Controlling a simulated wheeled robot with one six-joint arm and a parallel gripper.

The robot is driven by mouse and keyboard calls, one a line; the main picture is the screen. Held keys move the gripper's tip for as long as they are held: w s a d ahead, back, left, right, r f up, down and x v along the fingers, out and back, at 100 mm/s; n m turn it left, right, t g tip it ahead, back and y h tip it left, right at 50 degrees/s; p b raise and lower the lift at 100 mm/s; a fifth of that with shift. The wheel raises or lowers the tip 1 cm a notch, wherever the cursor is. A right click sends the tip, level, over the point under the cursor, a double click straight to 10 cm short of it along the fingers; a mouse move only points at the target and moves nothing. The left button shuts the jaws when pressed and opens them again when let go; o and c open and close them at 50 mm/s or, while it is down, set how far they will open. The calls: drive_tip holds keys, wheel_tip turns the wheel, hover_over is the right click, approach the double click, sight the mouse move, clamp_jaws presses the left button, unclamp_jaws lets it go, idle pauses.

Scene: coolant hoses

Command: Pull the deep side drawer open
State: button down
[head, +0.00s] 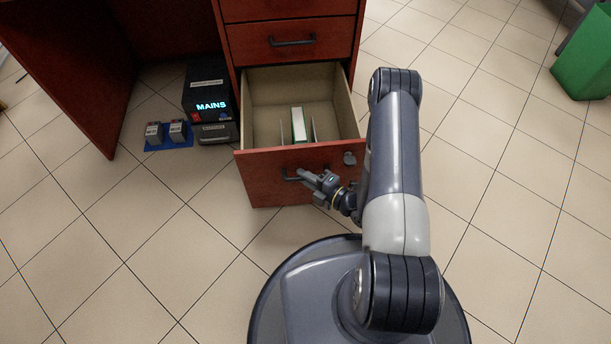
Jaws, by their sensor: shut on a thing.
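The deep side drawer (265,168) is the lowest drawer of the red-brown desk pedestal, and it stands well out from the pedestal. Its pale inside shows, with an upright green and white binder (298,124) between thin dividers. The drawer's dark bar handle (290,179) is on its front panel, partly hidden by my gripper. My gripper (305,175) is shut on the handle, with my arm reaching in from the right. A round grey lock or knob (349,158) sits at the right of the front panel.
A closed drawer (290,42) is above. A black box marked MAINS (208,95) stands under the desk at left, beside two small grey blocks on a blue mat (168,143). A green bin (585,60) is far right. Tiled floor is free around my base.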

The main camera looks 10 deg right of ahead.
drive_tip(key=c, duration=1.4)
unclamp_jaws()
drive_tip(key=shift+d, duration=0.1)
drive_tip(key=p+v, duration=0.2)
drive_tip(key=v, duration=0.8)
drive_tip(key=shift+s+d+p, duration=0.2)
drive_tip(key=shift+s+p, duration=0.15)
drive_tip(key=shift+w+a, duration=0.1)
drive_tip(key=shift+b+x, duration=1.35)
drive_tip(key=shift+x, duration=4)
